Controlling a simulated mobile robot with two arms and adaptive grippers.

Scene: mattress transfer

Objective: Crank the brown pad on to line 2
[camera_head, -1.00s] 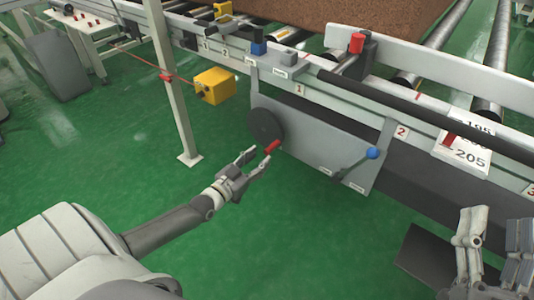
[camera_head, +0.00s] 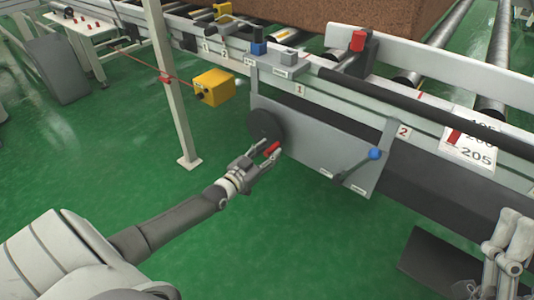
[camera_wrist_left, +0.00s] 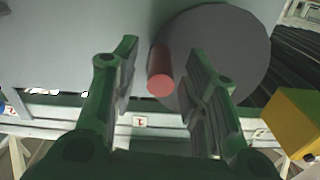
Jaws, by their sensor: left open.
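The crank is a dark round disc (camera_head: 266,125) with a red handle (camera_head: 272,147), on the grey panel (camera_head: 315,145) of the conveyor's side. My left gripper (camera_head: 265,155) is open at the red handle. In the left wrist view the handle (camera_wrist_left: 160,80) stands between the two open fingers (camera_wrist_left: 160,95), with a gap on each side and the disc (camera_wrist_left: 225,55) behind. The brown pad (camera_head: 380,18) lies on the rollers at the top. Line label 2 (camera_head: 403,132) is right of the panel. My right gripper (camera_head: 505,255) is partly cut off at the lower right.
A blue-knobbed lever (camera_head: 374,154) is at the panel's right end. A yellow box (camera_head: 214,86) hangs by a pale post (camera_head: 172,90). A scale plate (camera_head: 468,145) has a red pointer.

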